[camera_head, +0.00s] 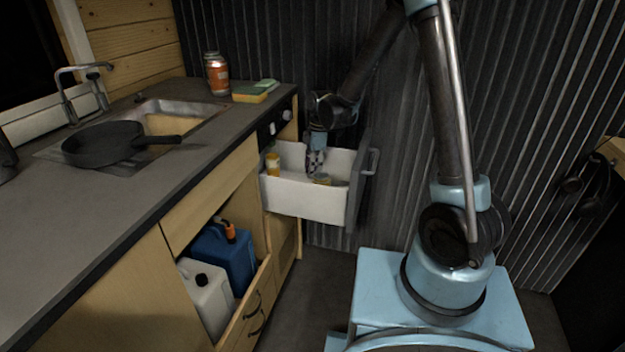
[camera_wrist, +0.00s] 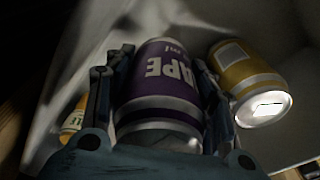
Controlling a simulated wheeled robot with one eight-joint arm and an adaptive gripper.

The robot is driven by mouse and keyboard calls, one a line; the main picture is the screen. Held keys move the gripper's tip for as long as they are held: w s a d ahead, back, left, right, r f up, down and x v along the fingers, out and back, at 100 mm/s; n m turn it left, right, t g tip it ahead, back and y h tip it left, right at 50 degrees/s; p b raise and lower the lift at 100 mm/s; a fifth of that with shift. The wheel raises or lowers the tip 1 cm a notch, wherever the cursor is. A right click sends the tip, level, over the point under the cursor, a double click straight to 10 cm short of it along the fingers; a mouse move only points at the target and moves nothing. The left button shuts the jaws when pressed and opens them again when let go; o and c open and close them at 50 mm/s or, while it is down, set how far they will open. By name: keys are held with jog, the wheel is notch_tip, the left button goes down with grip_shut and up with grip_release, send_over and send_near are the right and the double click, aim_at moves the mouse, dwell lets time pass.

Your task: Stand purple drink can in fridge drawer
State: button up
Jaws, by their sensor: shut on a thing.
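The purple drink can (camera_wrist: 158,85) has a silver rim and white lettering. In the wrist view it sits between the two fingers of my gripper (camera_wrist: 160,95), which is shut on it. In the head view my gripper (camera_head: 316,160) points down into the open white fridge drawer (camera_head: 305,203). The purple can is hidden there by the drawer wall and gripper. The drawer's pale inner wall (camera_wrist: 290,50) shows in the wrist view. I cannot tell whether the can touches the drawer floor.
A yellow can (camera_wrist: 245,80) is close to the right finger; another yellow item (camera_wrist: 72,122) is at the left. In the head view, yellow items (camera_head: 273,163) (camera_head: 322,179) are in the drawer. The counter (camera_head: 120,190) holds a black pan (camera_head: 103,143).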

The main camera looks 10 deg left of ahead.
jog(key=shift+s+f, duration=0.1)
jog(key=shift+f, duration=2.15)
jog(key=o, duration=1.3)
jog(key=shift+o, duration=0.2)
jog(key=r, duration=0.4)
jog(key=d+r, duration=0.1)
jog(key=r, duration=0.7)
jog(key=shift+w+d, duration=0.15)
jog(key=shift+w, duration=0.15)
